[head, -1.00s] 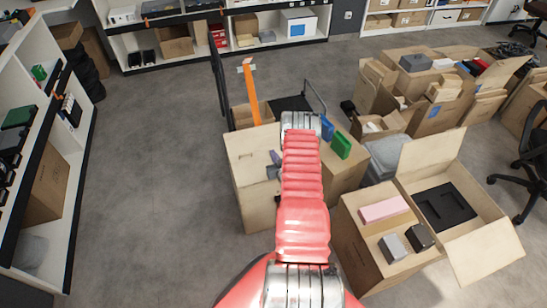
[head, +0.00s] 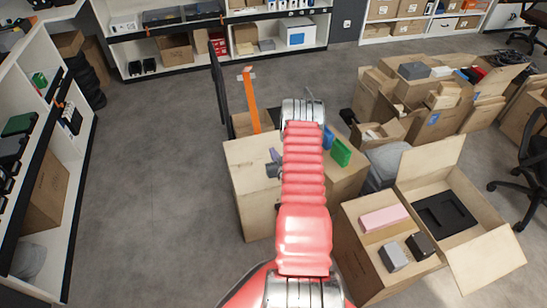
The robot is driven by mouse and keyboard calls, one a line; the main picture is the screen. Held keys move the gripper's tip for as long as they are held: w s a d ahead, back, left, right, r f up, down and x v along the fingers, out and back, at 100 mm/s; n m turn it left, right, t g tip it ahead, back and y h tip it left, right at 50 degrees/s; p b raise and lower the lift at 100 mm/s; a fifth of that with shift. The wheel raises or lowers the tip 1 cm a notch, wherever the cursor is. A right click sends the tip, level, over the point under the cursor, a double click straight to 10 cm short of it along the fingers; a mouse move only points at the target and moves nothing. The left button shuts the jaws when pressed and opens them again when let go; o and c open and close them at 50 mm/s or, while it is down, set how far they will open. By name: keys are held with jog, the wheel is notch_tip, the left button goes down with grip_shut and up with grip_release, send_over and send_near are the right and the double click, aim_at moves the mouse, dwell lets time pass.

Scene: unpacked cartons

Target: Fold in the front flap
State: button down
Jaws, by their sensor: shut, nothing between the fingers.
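An open carton (head: 467,183) stands at the right with a black insert (head: 444,211) inside. Its back flap (head: 431,164) stands up, and its front flap (head: 486,261) is folded outward and slopes down. My red arm rises through the middle of the view, and its metal joint (head: 302,110) covers part of a second carton (head: 252,191). My gripper is not clearly visible; the arm hides what lies behind it. Whether anything touches a flap cannot be seen.
A carton top (head: 372,232) beside the open carton bears a pink box (head: 384,218) and two small boxes. A chair (head: 530,160) is at the right. The floor at left (head: 160,200) is clear.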

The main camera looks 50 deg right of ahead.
notch_tip(320, 180, up, 4)
dwell(0.5)
dwell(0.4)
